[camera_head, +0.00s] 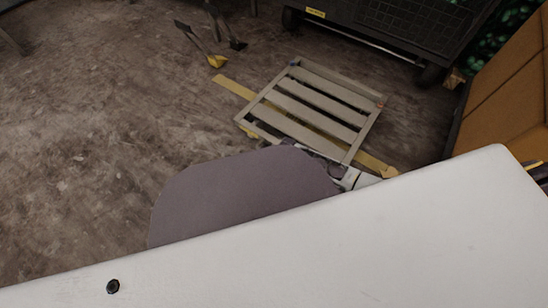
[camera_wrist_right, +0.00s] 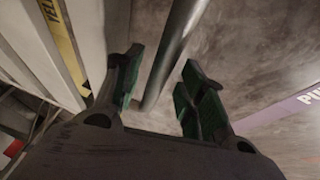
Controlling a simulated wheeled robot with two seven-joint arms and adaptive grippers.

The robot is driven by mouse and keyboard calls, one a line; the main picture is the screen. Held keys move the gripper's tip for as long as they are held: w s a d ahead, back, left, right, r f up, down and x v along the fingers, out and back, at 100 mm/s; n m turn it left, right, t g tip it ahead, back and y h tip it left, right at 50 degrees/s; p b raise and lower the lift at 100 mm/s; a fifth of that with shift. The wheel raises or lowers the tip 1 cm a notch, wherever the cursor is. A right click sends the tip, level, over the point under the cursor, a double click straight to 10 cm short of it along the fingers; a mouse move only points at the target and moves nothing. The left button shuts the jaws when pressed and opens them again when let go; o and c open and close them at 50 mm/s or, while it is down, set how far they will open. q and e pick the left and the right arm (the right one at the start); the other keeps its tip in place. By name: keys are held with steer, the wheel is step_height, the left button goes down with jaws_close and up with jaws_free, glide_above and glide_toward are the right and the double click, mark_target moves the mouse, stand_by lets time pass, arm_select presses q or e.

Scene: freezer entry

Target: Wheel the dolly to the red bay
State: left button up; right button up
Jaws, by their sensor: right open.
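My right gripper (camera_wrist_right: 160,80) is open in the right wrist view, with green pads on its two fingers. A grey metal bar (camera_wrist_right: 177,50) runs between the fingers from the top of the picture. I cannot tell whether it touches either pad, or whether it belongs to the dolly. No red bay can be made out. My left gripper is out of view.
A yellow floor strip (camera_head: 233,88) passes under the platform. The left floor is clear. A purple lettered strip (camera_wrist_right: 290,104) shows in the wrist view.

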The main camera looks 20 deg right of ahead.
steer(key=shift+c, duration=0.5)
jaws_close()
steer(key=shift+s+a, duration=0.1)
